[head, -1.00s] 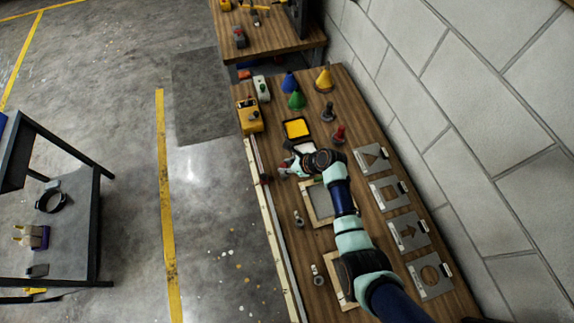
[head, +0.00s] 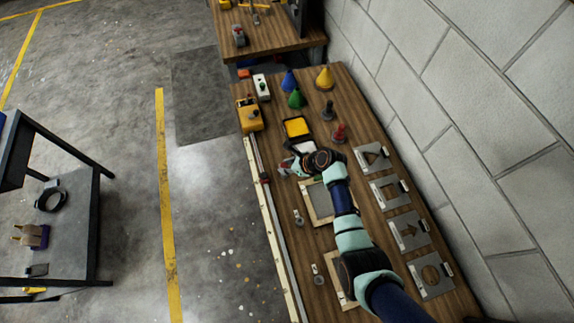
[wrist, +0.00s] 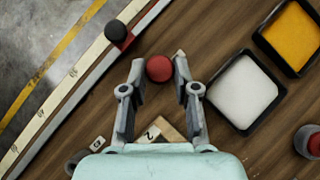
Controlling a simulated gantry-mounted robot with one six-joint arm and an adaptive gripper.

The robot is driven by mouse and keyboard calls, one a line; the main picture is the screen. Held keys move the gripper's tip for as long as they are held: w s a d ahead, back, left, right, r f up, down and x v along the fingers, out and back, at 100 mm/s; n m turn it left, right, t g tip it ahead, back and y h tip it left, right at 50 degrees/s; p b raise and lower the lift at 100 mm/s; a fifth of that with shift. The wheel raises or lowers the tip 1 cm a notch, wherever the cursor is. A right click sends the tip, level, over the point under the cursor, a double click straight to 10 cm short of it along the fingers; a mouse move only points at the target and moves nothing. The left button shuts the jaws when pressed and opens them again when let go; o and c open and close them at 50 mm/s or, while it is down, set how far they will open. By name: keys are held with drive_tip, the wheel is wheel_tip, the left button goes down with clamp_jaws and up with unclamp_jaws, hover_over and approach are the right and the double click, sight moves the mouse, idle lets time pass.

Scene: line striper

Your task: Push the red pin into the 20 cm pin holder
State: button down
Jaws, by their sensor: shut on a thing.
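The red pin shows as a round red head (wrist: 159,68) between the fingertips of my gripper (wrist: 159,74) in the wrist view. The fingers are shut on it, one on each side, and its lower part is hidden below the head. In the head view my gripper (head: 287,169) is over the wooden bench, just right of the long rail. A wooden piece marked with a "2" (wrist: 152,134) lies partly hidden under my gripper's body. A small grey ring with a white label (wrist: 97,143) is to its left. I cannot tell which is the 20 cm pin holder.
The long rail (head: 278,245) carries a red slider with a black knob (wrist: 116,32), close to my gripper. A white tray (wrist: 242,93) and a yellow tray (head: 297,127) lie to the right in the wrist view. Stencil plates (head: 410,231) line the wall side.

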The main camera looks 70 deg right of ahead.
drive_tip(key=shift+f+b, duration=0.55)
drive_tip(key=shift+f, duration=0.3)
drive_tip(key=shift+c, duration=2.3)
unclamp_jaws()
drive_tip(key=shift+s+r+p, duration=0.3)
drive_tip(key=shift+r+p, duration=0.3)
drive_tip(key=shift+p, duration=0.2)
drive_tip(key=p+v, duration=0.5)
drive_tip(key=p, duration=0.1)
drive_tip(key=shift+s+a+r, duration=0.1)
drive_tip(key=shift+s+r, duration=0.1)
drive_tip(key=shift+s, duration=0.15)
